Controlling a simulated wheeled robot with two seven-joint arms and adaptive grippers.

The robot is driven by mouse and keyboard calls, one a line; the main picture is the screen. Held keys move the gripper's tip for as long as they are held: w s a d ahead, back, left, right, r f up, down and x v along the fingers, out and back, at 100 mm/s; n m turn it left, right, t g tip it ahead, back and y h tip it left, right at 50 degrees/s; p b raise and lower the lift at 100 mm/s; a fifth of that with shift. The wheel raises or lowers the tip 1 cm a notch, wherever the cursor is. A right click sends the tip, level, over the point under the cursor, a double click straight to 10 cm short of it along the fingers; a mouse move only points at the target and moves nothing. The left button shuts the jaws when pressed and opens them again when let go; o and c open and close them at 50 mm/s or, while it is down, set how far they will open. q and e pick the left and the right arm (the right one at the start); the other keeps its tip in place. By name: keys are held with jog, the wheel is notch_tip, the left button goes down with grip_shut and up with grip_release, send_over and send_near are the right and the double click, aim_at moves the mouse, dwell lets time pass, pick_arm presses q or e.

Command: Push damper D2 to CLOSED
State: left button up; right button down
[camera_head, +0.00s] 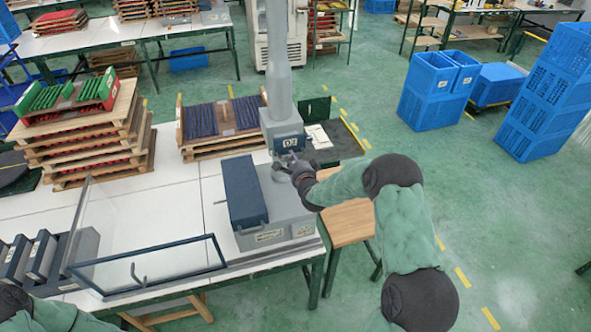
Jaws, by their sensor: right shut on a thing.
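Damper D2 is a grey box with a dark label plate (290,142) marked D2, set low on a vertical grey duct (279,85). The duct rises from a grey machine (268,225) on the white table. My right gripper (287,167) is just below the label, at the front of the damper, and shut on what looks like its handle. The gripper covers most of the handle, so I cannot read its position. My left arm shows only at the bottom left corner; its gripper is out of view.
A dark blue lid (243,190) tops the machine beside the duct. A clear framed panel (150,268) stands at the table's front left. Stacked wooden trays (85,140) and a rack of dark panels (222,118) lie behind. A wooden stool (348,222) stands under my right arm.

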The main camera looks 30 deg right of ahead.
jog(key=b+x, duration=0.2)
jog(key=x, duration=0.1)
jog(key=b+x, duration=0.1)
jog(key=shift+w+d+r, duration=0.1)
jog(key=shift+w+r, duration=0.2)
jog(key=shift+w, duration=0.05)
jog(key=shift+r, duration=0.2)
jog(key=c, duration=1.3)
grip_release()
jog(key=shift+o, duration=0.9)
jog(key=shift+w+d+f, duration=0.1)
jog(key=shift+w, duration=0.15)
jog(key=shift+s, duration=0.2)
